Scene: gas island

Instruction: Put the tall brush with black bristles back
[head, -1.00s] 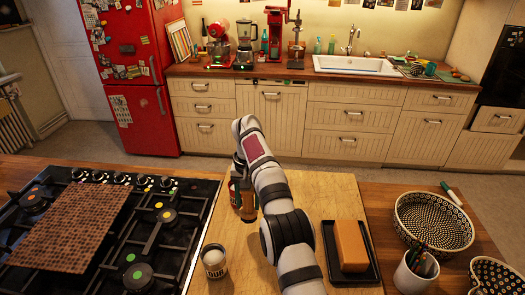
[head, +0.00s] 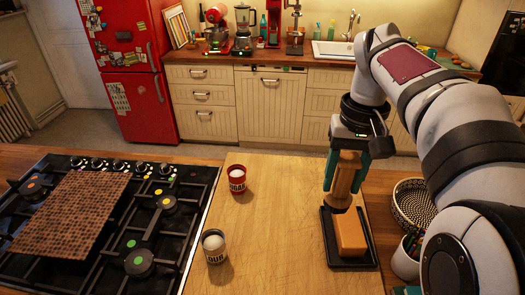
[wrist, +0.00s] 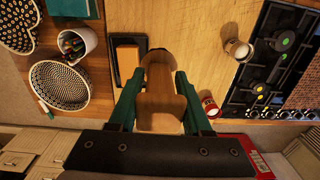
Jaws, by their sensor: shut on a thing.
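My gripper (head: 345,184), with dark green fingers, is shut on a brown wooden brush (head: 346,170). The brush hangs roughly upright over the back part of a black tray (head: 366,264). An orange block (head: 350,234) lies on the tray, just in front of the brush. In the wrist view the wooden brush (wrist: 160,105) sits between both fingers and the tray (wrist: 117,66) lies beyond it. I cannot make out the bristles, nor whether the brush touches the tray.
A red tin (head: 237,180) and a grey tin (head: 214,247) stand on the wooden board (head: 285,215). A gas hob (head: 110,220) is at left. A patterned bowl (head: 408,203) and a cup of pens (head: 406,258) are close at right. The board's middle is clear.

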